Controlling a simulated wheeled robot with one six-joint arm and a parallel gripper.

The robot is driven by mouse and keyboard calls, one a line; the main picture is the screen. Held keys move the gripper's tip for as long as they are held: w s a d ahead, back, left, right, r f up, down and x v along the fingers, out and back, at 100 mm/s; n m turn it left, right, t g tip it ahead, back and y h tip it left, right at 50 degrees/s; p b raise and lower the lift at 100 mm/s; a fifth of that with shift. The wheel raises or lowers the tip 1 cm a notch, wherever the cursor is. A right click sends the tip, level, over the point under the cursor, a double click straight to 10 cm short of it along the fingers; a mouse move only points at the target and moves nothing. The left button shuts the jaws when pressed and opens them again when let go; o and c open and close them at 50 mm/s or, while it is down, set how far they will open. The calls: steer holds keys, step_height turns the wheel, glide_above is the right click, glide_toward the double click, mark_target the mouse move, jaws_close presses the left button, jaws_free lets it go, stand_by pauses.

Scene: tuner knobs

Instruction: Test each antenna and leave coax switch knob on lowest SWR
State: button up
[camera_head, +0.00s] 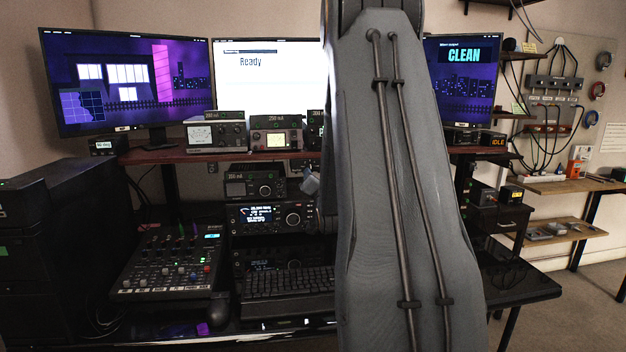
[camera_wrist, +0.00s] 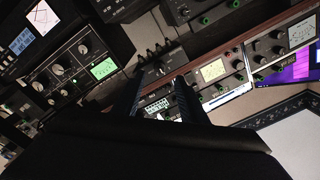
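My gripper (camera_wrist: 160,80) shows in the wrist view as two dark fingers standing apart, so it is open. A small dark box with a knob and plugs (camera_wrist: 153,70), which looks like the coax switch, lies just beyond and between the fingertips. Its knob's setting is too small to read, and I cannot tell whether a finger touches it. In the head view my arm hides that spot. Meter boxes with lit dials stand on the shelf: a grey one (camera_head: 216,132) and a reddish one (camera_head: 277,133). A lit meter (camera_wrist: 212,70) also shows in the wrist view. Its reading is unclear.
A radio with a lit display (camera_head: 262,216) sits below the shelf (camera_head: 160,156). A mixer (camera_head: 172,262) and keyboard (camera_head: 288,283) are on the desk. The middle monitor (camera_head: 262,70) reads "Ready"; the right monitor (camera_head: 463,85) reads "CLEAN". A small box (camera_head: 494,140) reads "IDLE".

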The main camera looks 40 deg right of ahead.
steer(key=shift+s, duration=0.1)
jaws_close()
steer(key=shift+a, duration=0.1)
stand_by(1.6)
